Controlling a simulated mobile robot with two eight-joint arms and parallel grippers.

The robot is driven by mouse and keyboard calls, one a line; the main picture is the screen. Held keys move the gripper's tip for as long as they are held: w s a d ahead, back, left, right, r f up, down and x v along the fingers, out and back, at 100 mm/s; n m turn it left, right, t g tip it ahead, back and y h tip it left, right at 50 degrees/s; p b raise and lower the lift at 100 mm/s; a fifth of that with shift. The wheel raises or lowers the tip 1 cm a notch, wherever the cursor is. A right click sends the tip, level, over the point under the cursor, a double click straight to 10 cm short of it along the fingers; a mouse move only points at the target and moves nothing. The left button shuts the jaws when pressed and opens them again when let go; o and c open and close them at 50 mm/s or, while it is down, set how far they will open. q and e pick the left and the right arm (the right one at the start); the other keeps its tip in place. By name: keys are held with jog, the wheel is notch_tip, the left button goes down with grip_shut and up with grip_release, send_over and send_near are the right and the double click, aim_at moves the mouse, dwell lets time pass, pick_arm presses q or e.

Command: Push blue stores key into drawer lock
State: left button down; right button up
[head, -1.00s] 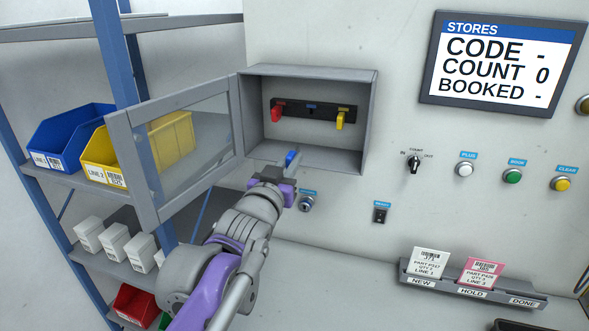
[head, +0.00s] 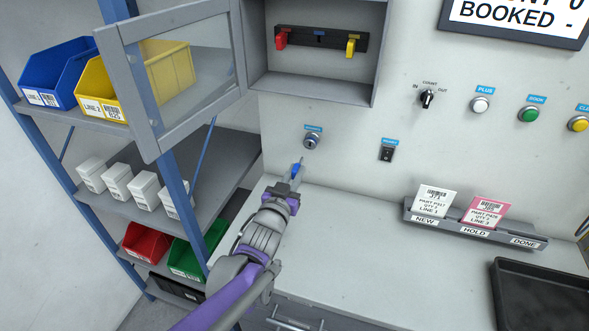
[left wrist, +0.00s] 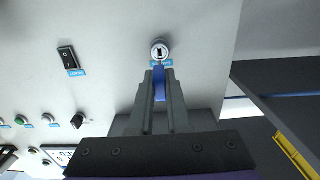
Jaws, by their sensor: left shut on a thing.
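My left gripper (head: 291,180) is shut on the blue key (head: 296,168), whose tip points up toward the wall panel. In the left wrist view the blue key (left wrist: 160,84) sits between the two fingers (left wrist: 160,95). A round silver lock (head: 311,141) with a blue label is on the panel, just above and right of the key. In the left wrist view the lock (left wrist: 159,50) shows a dark slot, straight ahead of the key; whether they touch is hard to tell. A grey drawer front with a handle (head: 290,320) shows below the worktop. My right gripper is out of view.
The open key cabinet (head: 310,88) holds a red key (head: 281,38) and a yellow key (head: 351,46); its glass door (head: 180,80) swings left. A black switch (head: 387,153) is right of the lock. The worktop (head: 350,240) is clear in the middle.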

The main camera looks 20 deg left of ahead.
aim_at(302, 159)
pick_arm(q)
jog(key=shift+w+d, duration=0.1)
jog(key=shift+w, duration=2.55)
jog(key=shift+w+d, duration=0.1)
jog(key=shift+w, duration=1.8)
dwell(0.7)
jog(key=c, duration=0.8)
grip_release()
